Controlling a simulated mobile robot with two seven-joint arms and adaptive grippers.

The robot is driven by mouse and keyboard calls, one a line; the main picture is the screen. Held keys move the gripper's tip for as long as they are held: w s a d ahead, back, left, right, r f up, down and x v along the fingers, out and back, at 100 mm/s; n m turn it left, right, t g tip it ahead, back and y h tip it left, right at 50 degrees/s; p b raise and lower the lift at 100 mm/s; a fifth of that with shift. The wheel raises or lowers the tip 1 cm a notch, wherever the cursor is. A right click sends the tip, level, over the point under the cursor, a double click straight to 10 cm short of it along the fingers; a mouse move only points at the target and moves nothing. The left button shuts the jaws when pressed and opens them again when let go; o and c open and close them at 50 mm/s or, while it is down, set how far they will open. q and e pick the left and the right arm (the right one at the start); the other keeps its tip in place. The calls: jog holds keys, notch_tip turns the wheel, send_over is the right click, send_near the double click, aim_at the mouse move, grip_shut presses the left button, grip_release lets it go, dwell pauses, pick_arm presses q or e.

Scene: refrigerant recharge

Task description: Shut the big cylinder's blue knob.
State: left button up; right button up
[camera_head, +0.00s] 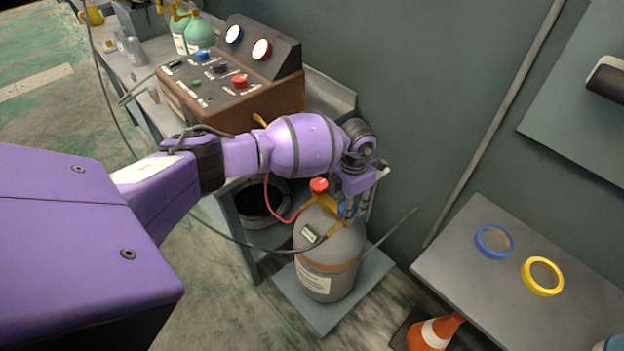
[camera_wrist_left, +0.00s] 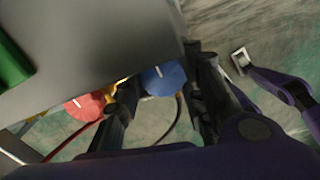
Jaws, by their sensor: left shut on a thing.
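The big grey cylinder (camera_head: 325,262) stands upright on a flat grey plate, with an orange-brown band around it. A red knob (camera_head: 319,185) sits on its top and also shows in the left wrist view (camera_wrist_left: 85,106). A pale line marks the knob's face.
A red hose (camera_head: 271,200) and a dark hose (camera_head: 250,243) run to the cylinder's top. A control box (camera_head: 225,95) stands on the bench behind. A side table (camera_head: 480,262) holds blue (camera_head: 478,240) and yellow (camera_head: 528,275) rings; an orange cone (camera_head: 436,331) stands near it.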

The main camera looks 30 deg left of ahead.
pick_arm(q)
jog(key=shift+w+a, duration=0.15)
jog(key=shift+r, duration=0.1)
jog(key=o, duration=0.9)
jog(key=shift+o, duration=0.9)
jog(key=shift+r, duration=0.2)
notch_tip(320, 180, up, 12)
jog(key=shift+f, duration=0.2)
